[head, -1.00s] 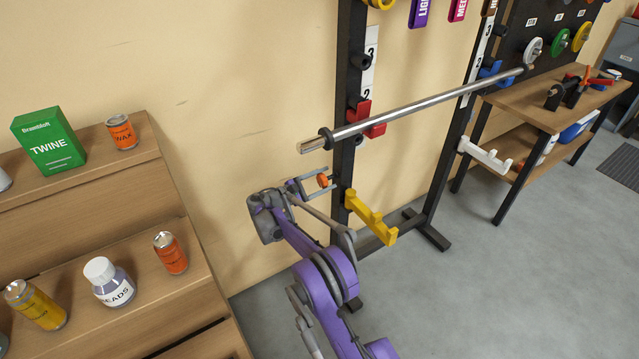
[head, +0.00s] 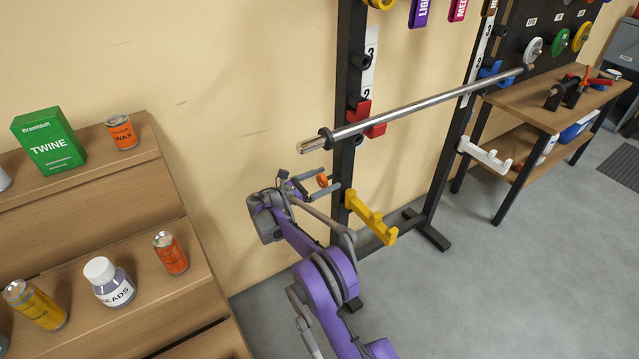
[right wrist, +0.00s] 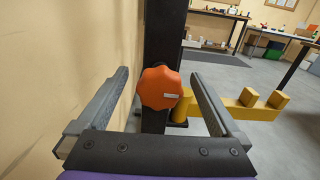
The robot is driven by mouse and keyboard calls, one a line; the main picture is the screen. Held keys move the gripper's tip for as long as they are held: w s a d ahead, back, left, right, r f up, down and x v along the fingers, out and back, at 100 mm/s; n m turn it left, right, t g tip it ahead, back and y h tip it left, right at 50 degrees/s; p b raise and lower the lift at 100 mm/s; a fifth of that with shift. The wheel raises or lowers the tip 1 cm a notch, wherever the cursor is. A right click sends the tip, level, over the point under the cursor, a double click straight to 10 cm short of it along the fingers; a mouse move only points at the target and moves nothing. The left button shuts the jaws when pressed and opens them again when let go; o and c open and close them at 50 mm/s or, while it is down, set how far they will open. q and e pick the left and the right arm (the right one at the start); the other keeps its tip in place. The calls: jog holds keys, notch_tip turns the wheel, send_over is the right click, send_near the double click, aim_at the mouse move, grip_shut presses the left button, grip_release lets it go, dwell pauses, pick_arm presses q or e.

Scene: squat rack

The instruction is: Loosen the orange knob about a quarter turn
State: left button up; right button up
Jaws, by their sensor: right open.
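The orange knob (head: 322,181) is on the left side of the rack's near black upright (head: 345,160), just above the yellow arm (head: 372,218). In the right wrist view the knob (right wrist: 159,88) is lobed, with a small pale mark right of its centre. My right gripper (head: 325,182) is open, with one finger on each side of the knob. In the right wrist view its fingers (right wrist: 160,95) stand apart from the knob, with gaps on both sides. My left gripper is not in view.
A steel bar (head: 430,107) rests above on a red hook (head: 362,118). The wall is close behind the rack. A wooden shelf unit (head: 185,225) with cans stands at left. A workbench (head: 535,105) stands at right. Grey floor is open at lower right.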

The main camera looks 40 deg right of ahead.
aim_at(320, 182)
jog(key=shift+w+a+b, duration=0.2)
jog(key=shift+a+b, duration=0.2)
jog(key=shift+a, duration=1.35)
jog(key=shift+w+a+b, duration=0.2)
jog(key=shift+a+b, duration=0.15)
jog(key=shift+a, duration=1.4)
